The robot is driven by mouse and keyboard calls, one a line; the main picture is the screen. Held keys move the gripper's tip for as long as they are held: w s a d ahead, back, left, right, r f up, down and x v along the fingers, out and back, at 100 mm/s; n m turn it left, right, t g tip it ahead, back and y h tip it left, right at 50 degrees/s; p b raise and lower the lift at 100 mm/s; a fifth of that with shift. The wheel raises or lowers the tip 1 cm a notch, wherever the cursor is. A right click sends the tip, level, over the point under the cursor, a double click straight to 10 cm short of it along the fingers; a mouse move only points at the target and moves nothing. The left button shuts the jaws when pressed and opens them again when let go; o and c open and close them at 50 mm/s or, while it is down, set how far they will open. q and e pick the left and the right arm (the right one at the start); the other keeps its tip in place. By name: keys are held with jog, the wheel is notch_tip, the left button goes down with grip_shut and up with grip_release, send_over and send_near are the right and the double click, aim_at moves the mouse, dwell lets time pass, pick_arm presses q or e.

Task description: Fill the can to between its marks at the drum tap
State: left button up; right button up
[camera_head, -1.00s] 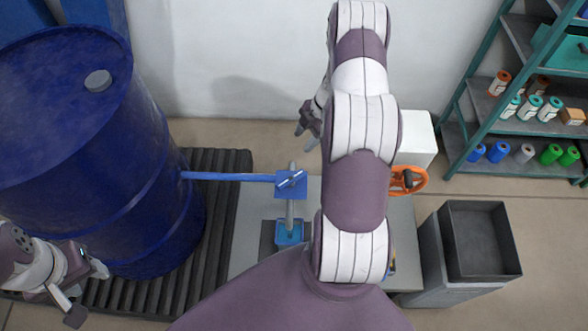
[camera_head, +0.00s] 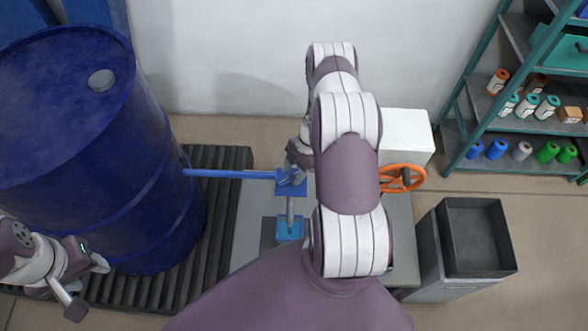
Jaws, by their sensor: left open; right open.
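A large blue drum (camera_head: 85,150) stands at the left, with a blue pipe (camera_head: 228,174) running right from it to a blue tap (camera_head: 291,186). The can's marks and fill level are too small to tell. My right gripper (camera_head: 292,165) is open at the tap, close to its handle, which it partly hides; I cannot tell whether they touch. My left gripper (camera_head: 88,289) is open and empty at the lower left, in front of the drum.
An orange handwheel (camera_head: 402,178) and a white box (camera_head: 408,137) are right of my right arm. A dark grey bin (camera_head: 475,240) stands further right. Shelves (camera_head: 520,90) hold several bottles and spools. A black ribbed mat (camera_head: 222,160) lies under the drum.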

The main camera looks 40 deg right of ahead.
grip_shut()
jog(key=shift+m, duration=0.4)
jog(key=m, duration=0.1)
jog(key=m+t, duration=0.1)
jog(key=m, duration=0.1)
jog(key=shift+s+t, duration=0.2)
jog(key=shift+t, duration=0.1)
jog(key=shift+m+t+h+b, duration=0.35)
jog(key=shift+m+t+h, duration=0.05)
jog(key=shift+m, duration=1.2)
jog(key=shift+r, duration=0.1)
grip_release()
jog(key=shift+s+a, duration=0.1)
